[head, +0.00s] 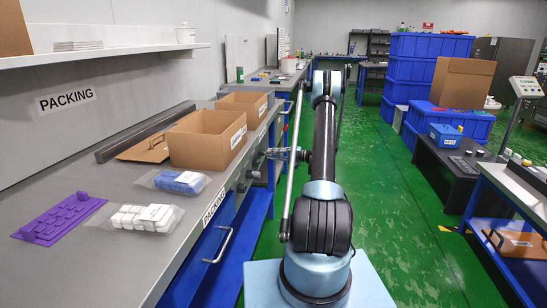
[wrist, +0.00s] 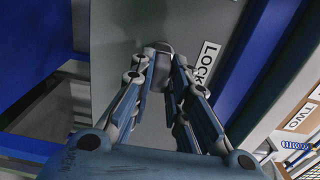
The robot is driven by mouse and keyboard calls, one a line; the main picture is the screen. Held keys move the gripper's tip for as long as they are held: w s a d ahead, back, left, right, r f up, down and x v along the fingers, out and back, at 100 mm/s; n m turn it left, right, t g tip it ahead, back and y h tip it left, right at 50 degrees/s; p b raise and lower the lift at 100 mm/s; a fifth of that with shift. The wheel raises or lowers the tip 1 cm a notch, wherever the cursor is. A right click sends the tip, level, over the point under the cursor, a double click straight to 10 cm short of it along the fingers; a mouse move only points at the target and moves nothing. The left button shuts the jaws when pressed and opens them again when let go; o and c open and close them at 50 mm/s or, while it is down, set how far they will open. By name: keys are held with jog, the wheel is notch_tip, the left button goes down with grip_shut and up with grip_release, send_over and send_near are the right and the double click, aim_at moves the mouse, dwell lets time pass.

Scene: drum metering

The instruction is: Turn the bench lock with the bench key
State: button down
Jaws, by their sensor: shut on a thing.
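My gripper (head: 274,154) reaches left to the bench's front face in the head view. In the wrist view its fingers (wrist: 161,72) are closed in on a grey rounded piece (wrist: 159,48) against a grey panel. This piece appears to be the bench key at the bench lock. Key and lock cannot be told apart here, and how deep the key sits is hidden. A white label reading LOCK (wrist: 207,62) is on the panel, just right of the fingers. In the head view the fingers and the small dark fittings on the bench front hide the key.
The packing bench (head: 130,262) carries an open cardboard box (head: 205,145), bagged blue (head: 182,181) and white parts (head: 148,217), and a purple tray (head: 60,218). A drawer handle (head: 219,245) juts from its front. Green floor (head: 390,220) is clear to the right, before blue crates (head: 425,75).

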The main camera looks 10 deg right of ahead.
jog(key=shift+w+a, duration=0.1)
jog(key=shift+a, duration=0.15)
jog(key=c, duration=1.5)
grip_release()
jog(key=shift+o, duration=0.2)
jog(key=v, duration=1.2)
